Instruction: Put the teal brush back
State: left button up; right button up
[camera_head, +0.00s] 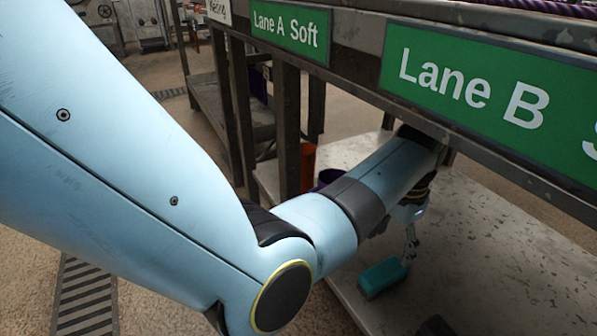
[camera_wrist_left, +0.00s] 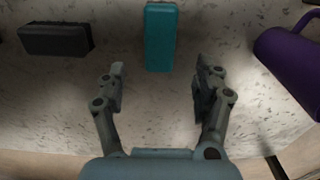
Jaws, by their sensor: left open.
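The teal brush (camera_head: 382,277) lies on the pale speckled shelf (camera_head: 480,270) under the Lane B sign. In the left wrist view the teal brush (camera_wrist_left: 161,36) is at top centre, its near end in line with the gap between my fingertips. My left gripper (camera_head: 410,250) reaches down under the rail, just beside and above the brush. It also shows in the wrist view (camera_wrist_left: 161,72), with its fingers spread and nothing held. I cannot tell how far the fingertips are above the shelf. My right gripper is out of view.
A dark block or brush (camera_wrist_left: 55,40) lies left of the teal brush. An orange container (camera_head: 307,163) stands behind a post. The rail with green Lane A (camera_head: 290,30) and Lane B (camera_head: 490,88) signs is close above my left arm.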

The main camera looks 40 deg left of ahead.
pick_arm(q)
jog(key=s+a+f+n+t, duration=0.1)
jog(key=s+a+f, duration=0.15)
jog(key=s, duration=0.45)
jog(key=s+a+f+n, duration=0.1)
jog(key=s+a+f, duration=0.1)
jog(key=s+a, duration=0.35)
jog(key=s+r+t, duration=0.1)
jog(key=s+r, duration=0.4)
jog(key=s, duration=0.4)
jog(key=s+r+n+t, duration=0.1)
jog(key=s+r, duration=0.5)
jog(key=s, duration=0.4)
jog(key=shift+s+a+t, duration=0.25)
jog(key=shift+a+t, duration=0.05)
jog(key=shift+a, duration=0.15)
